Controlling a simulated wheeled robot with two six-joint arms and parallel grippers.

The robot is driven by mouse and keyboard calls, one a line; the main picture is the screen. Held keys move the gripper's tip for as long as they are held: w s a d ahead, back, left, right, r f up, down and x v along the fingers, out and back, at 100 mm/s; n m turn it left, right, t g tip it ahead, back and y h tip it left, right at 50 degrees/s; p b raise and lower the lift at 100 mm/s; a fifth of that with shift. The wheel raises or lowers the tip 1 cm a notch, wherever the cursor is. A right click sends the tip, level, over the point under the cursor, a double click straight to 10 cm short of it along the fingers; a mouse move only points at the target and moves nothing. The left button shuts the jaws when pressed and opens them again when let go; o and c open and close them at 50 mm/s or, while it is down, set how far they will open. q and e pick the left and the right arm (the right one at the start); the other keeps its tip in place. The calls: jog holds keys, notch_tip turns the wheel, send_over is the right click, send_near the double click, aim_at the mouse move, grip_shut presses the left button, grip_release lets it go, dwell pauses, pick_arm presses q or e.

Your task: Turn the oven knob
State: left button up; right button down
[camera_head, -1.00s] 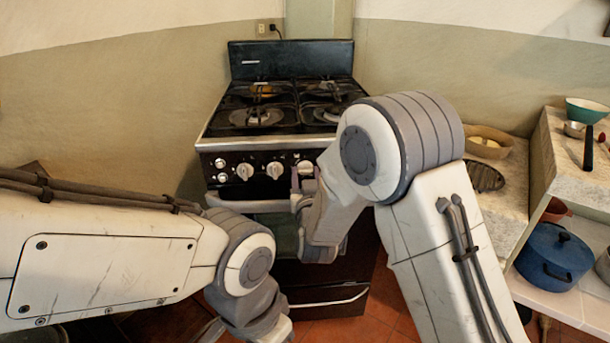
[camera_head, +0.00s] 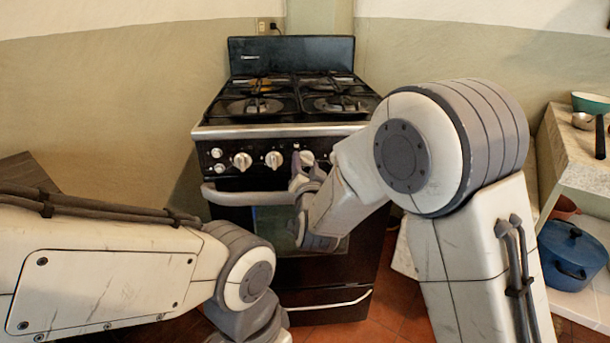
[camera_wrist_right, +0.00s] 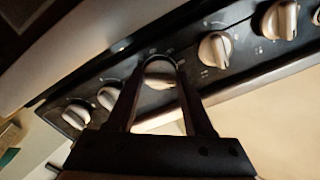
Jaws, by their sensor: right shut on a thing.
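The black stove (camera_head: 262,178) stands ahead with a row of pale round knobs along its front panel. My right gripper (camera_head: 303,160) is at the panel's right part, at a knob (camera_head: 308,157) that it partly covers. In the right wrist view the gripper's two dark fingers (camera_wrist_right: 160,68) reach on both sides of this knob (camera_wrist_right: 159,76) and are shut on it. Other knobs show beside it, such as one (camera_wrist_right: 214,50) to its right. My left arm comes in at the lower left; its gripper is out of view.
The oven handle (camera_head: 240,198) runs across below the knobs, close to my right gripper. Black grates (camera_head: 300,95) cover the stove top. A blue pot (camera_head: 572,255) stands on a low shelf at the right. A pale counter (camera_head: 572,150) is above it.

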jog(key=m+b, duration=0.8)
jog(key=shift+f+b, duration=0.15)
jog(key=shift+b, duration=0.2)
jog(key=shift+r+m+b, duration=0.2)
jog(key=shift+m+b, duration=1.45)
jog(key=shift+m, duration=0.15)
jog(key=shift+c, duration=1.6)
grip_release()
jog(key=shift+s, duration=0.1)
jog(key=s+p, duration=0.2)
jog(key=s, duration=0.8)
jog(key=shift+s+d, duration=0.15)
jog(key=shift+d, duration=0.3)
